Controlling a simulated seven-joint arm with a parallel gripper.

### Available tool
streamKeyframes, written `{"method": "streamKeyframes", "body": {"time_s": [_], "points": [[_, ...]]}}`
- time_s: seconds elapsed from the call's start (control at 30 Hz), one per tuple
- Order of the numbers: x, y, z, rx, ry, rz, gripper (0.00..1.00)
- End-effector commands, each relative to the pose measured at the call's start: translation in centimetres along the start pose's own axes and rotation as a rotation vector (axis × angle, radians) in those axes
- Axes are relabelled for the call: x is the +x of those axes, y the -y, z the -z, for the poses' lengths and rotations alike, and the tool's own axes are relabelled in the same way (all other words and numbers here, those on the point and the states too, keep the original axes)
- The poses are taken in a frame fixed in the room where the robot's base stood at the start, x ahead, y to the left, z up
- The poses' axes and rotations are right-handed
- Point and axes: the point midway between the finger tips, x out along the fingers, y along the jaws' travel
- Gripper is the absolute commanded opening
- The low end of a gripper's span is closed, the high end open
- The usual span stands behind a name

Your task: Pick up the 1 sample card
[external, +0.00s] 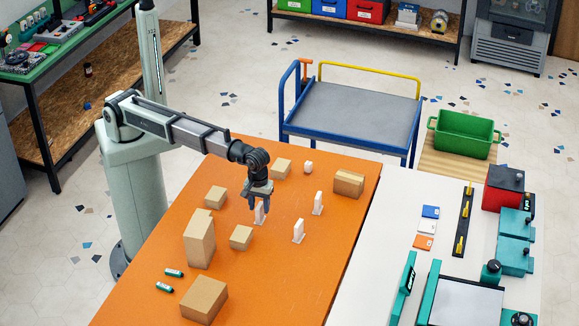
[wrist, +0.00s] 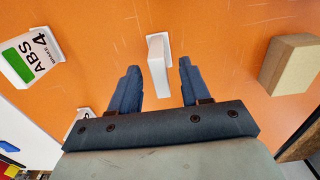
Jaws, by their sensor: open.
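My gripper (external: 260,200) is open over the orange table, pointing down. A white standing card (external: 261,213) is at its fingertips in the external view. In the wrist view this white card (wrist: 159,65) stands between the tips of the two open fingers (wrist: 157,72), seen nearly edge-on, so its number cannot be read. Two more white standing cards, one at the right (external: 318,204) and one nearer the front (external: 298,231), are apart from the gripper. In the wrist view a card reading "ABS 4" (wrist: 32,58) lies to the left. No "1" is readable.
Several cardboard boxes stand around the gripper, including a tall one (external: 199,240) and a low one (external: 241,237). Two green cylinders (external: 174,272) lie at front left. A white table (external: 390,220) adjoins on the right, with flat coloured cards (external: 424,242).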

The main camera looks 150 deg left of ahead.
Motion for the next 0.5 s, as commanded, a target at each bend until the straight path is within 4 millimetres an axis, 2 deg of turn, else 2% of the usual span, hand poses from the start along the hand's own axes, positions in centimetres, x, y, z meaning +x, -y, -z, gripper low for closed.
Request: {"method": "streamKeyframes", "body": {"time_s": [0.3,0.5], "points": [[3.7,0.0,0.0,0.000,0.000,0.000,0.47],[4.1,0.0,0.0,0.000,0.000,-0.001,0.47]]}}
